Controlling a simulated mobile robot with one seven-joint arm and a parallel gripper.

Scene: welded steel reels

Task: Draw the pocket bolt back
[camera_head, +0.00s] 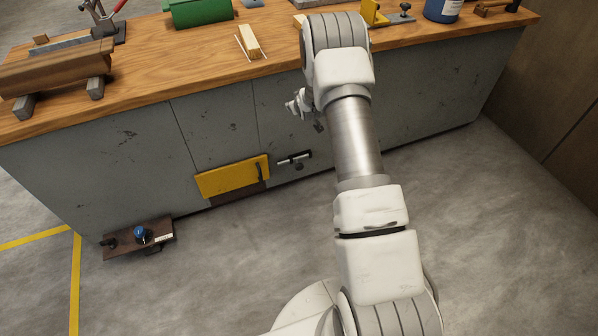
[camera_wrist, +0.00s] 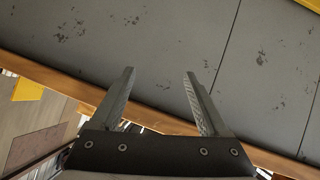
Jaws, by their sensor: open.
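A small bolt (camera_head: 294,160) with a dark bar and light fittings is mounted low on the grey cabinet front, just right of a yellow flap (camera_head: 225,178). The flap carries a dark upright handle (camera_head: 260,172) near its right end. I cannot tell how far the bolt is thrown. My gripper (camera_head: 294,104) is up near the bench edge, above the bolt and apart from it. In the wrist view my gripper (camera_wrist: 158,74) is open and empty, with the grey cabinet front beyond its fingers. The bolt is not seen there.
The wooden bench top (camera_head: 150,75) overhangs the grey cabinet (camera_head: 110,150). A brown board with a blue knob (camera_head: 140,233) lies on the floor at left. A brown block (camera_head: 55,72), a green box (camera_head: 200,10) and a blue container (camera_head: 441,10) stand on the bench. Floor at right is clear.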

